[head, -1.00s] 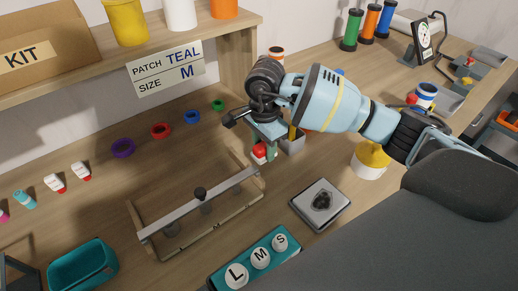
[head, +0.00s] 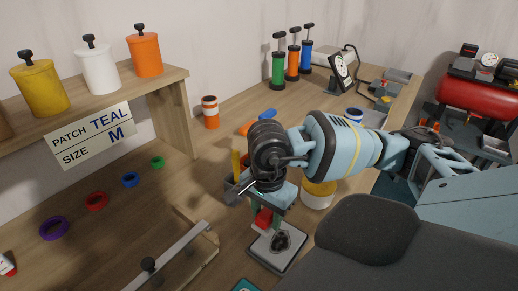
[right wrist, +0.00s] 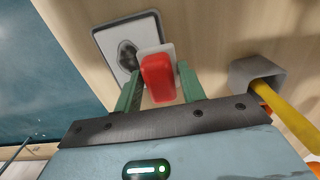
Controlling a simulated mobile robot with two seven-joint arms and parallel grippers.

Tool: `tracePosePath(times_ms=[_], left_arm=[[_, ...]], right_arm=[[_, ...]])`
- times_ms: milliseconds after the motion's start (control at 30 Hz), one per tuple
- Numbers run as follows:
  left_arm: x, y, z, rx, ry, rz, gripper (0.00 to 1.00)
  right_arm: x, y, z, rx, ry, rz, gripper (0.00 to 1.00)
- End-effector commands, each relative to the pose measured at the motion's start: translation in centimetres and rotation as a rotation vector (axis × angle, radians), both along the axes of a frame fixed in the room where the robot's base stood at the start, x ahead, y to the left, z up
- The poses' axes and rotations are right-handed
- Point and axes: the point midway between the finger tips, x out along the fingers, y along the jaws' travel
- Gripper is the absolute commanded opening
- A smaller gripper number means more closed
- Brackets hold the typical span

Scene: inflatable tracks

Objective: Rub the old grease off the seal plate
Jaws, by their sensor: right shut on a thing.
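The seal plate (head: 294,242) is a pale grey square with a dark grease blot at its middle, lying flat on the bench. It also shows in the right wrist view (right wrist: 106,38). My right gripper (head: 265,214) is shut on a red block with a white base (head: 264,219), which shows between the green fingers in the right wrist view (right wrist: 158,78). The block is over the plate's far side, close to the blot; I cannot tell whether it touches. My left gripper is not in view.
A grey holder (right wrist: 255,72) with a yellow-handled tool stands beside the gripper. A yellow-and-white tub (head: 319,194) is to its right. A wooden frame with a metal bar (head: 180,258) lies left of the plate. Coloured rings lie farther left, with bare bench between.

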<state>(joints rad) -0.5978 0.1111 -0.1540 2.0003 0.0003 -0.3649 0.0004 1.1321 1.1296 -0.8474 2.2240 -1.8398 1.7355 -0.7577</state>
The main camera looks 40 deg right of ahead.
Motion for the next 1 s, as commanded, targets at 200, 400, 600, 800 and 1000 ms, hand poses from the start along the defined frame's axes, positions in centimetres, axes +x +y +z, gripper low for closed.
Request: tracePosePath(times_ms=[200,400,600,800,1000], left_arm=[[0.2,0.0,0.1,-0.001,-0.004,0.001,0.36],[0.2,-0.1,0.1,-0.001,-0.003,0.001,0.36],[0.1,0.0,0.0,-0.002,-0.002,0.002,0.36],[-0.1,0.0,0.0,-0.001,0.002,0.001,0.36],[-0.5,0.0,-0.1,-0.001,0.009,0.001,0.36]], right_arm=[[0.0,0.0,0.0,0.0,-0.001,0.0,0.39],[0.0,0.0,0.0,0.001,-0.001,0.004,0.22],[0.2,1.4,0.0,0.009,-0.001,0.169,0.22],[0.5,4.6,0.2,0.02,-0.003,0.605,0.22],[0.6,7.6,0.5,0.014,-0.005,1.053,0.22]])
